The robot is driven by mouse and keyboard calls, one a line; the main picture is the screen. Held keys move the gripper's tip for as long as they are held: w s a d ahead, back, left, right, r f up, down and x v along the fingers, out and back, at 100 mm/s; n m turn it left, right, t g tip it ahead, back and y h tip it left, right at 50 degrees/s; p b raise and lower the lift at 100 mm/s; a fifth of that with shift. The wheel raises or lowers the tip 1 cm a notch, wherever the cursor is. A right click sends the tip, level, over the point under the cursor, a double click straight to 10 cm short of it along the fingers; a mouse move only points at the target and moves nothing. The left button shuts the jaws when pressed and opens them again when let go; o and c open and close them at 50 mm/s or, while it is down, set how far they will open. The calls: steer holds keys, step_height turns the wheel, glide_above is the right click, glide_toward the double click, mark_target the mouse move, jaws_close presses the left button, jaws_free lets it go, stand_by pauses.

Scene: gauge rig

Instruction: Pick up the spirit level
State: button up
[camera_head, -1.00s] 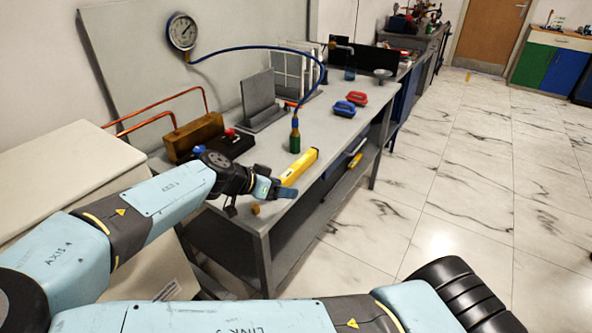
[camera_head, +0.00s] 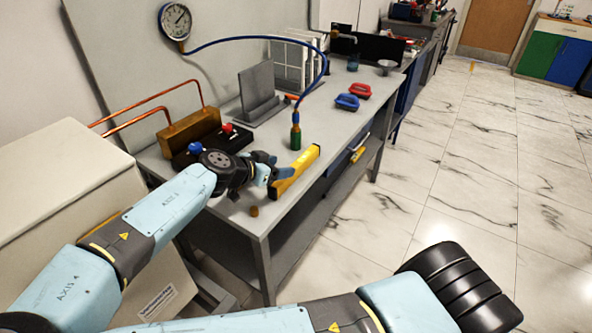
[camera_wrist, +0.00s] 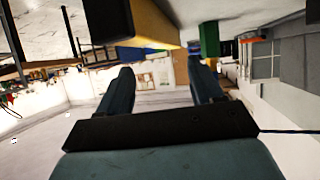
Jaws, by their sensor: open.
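The yellow spirit level (camera_head: 301,165) lies on the grey workbench near its front edge, its long side running away from me. My gripper (camera_head: 276,173) is at the level's left side, toward its near end, and the fingers partly overlap it in the head view. I cannot tell whether they touch it. In the wrist view my gripper's two dark fingers (camera_wrist: 161,72) are apart, with nothing between them. A yellow block with a dark end, probably the spirit level (camera_wrist: 155,28), shows above the fingers there.
A brass block with a black piece (camera_head: 190,130) is to the left. A small brass cylinder (camera_head: 254,211) lies near the front. Red and blue handles (camera_head: 347,101) lie farther back.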

mark_target(295, 166)
steer(key=shift+f+x, duration=0.1)
steer(key=shift+x, duration=1.5)
steer(key=shift+f+x, duration=0.15)
steer(key=shift+x, duration=1.45)
steer(key=shift+a, duration=0.15)
jaws_close()
